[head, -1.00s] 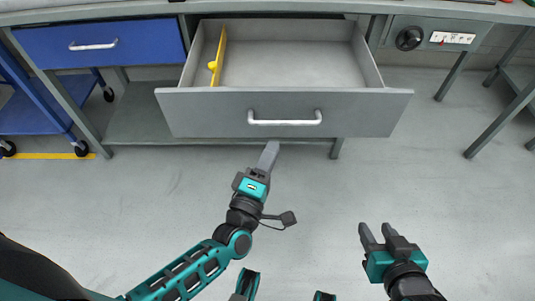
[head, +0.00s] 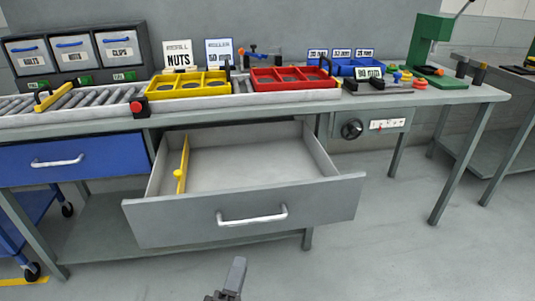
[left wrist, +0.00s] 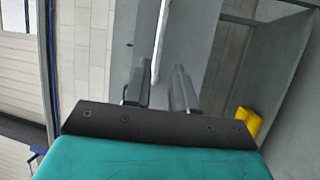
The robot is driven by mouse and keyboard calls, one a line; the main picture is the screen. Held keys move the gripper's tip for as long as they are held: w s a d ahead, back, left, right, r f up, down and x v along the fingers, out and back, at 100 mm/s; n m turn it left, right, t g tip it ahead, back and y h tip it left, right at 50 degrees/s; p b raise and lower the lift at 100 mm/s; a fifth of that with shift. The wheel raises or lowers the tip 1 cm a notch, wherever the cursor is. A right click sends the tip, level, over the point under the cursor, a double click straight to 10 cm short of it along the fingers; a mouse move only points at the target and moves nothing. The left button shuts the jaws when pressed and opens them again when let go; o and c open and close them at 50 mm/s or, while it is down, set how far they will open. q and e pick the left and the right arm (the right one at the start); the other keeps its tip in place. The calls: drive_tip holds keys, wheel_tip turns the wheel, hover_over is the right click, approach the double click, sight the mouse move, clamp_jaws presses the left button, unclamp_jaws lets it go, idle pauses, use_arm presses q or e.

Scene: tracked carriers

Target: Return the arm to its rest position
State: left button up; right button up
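My left gripper (head: 235,277) shows at the bottom of the head view, below and apart from the grey drawer front. In the left wrist view its two fingers (left wrist: 161,88) stand apart with a gap and nothing held between them. The grey drawer (head: 165,222) is pulled out, with a white bar handle (head: 252,217) on its front. A pale bar, probably that handle, shows beyond the fingers in the left wrist view. A yellow divider (head: 183,165) with a knob stands at the left inside the drawer. My right gripper is outside both views now.
The workbench (head: 465,95) carries a yellow tray (head: 190,92), a red tray (head: 290,86), a roller conveyor and a green press (head: 428,50). A blue drawer (head: 70,155) is shut at the left, above a blue cart (head: 25,225). The floor at the right front is clear.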

use_arm(q)
drive_tip(key=s+a+m+g+p, duration=0.4)
drive_tip(key=s+m+p, duration=0.1)
drive_tip(key=m, duration=0.4)
drive_tip(key=s+a+r+m+g+p, duration=0.1)
drive_tip(key=s+a+m+g+p, duration=0.3)
drive_tip(key=m, duration=0.5)
drive_tip(key=shift+s+r+g+p, duration=0.25)
drive_tip(key=shift+s+g+p, duration=0.3)
drive_tip(key=shift+s, duration=0.6)
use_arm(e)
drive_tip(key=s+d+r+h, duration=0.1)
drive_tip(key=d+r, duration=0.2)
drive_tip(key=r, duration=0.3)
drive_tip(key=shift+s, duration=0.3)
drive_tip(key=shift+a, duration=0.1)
